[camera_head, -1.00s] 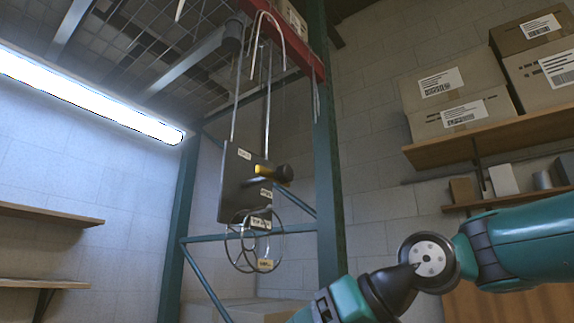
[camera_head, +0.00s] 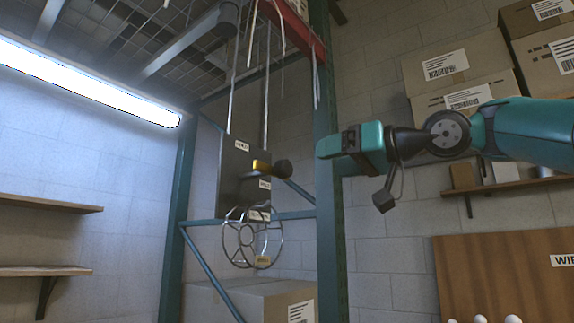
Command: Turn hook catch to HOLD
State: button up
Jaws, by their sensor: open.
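The hook catch appears to be the yellow collar (camera_head: 261,166) and black knob (camera_head: 283,169) on a dark hanging panel (camera_head: 236,170). The knob sticks out to the right. Small pale labels sit above and below it, too small to read surely, so I cannot tell which one the catch points at. A spoked wire wheel (camera_head: 240,238) hangs at the panel's lower edge. My gripper (camera_head: 323,152) is at the left end of my teal arm, right of the knob in the picture and apart from it. Its fingers are not clearly distinguishable, and nothing shows held.
A green post (camera_head: 326,230) stands between panel and arm in the picture. Rods (camera_head: 266,95) and a pale hook (camera_head: 281,25) hang above, near a red beam (camera_head: 300,32). A cardboard box (camera_head: 250,300) stands below. Shelved boxes (camera_head: 455,65) are behind my arm at right.

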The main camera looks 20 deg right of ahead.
aim_at(288, 169)
jog(key=p+x, duration=0.3)
jog(key=x, duration=0.7)
jog(key=shift+r, duration=0.15)
jog(key=shift+w+a+p, duration=0.4)
jog(key=shift+w, duration=0.2)
jog(key=c, duration=0.9)
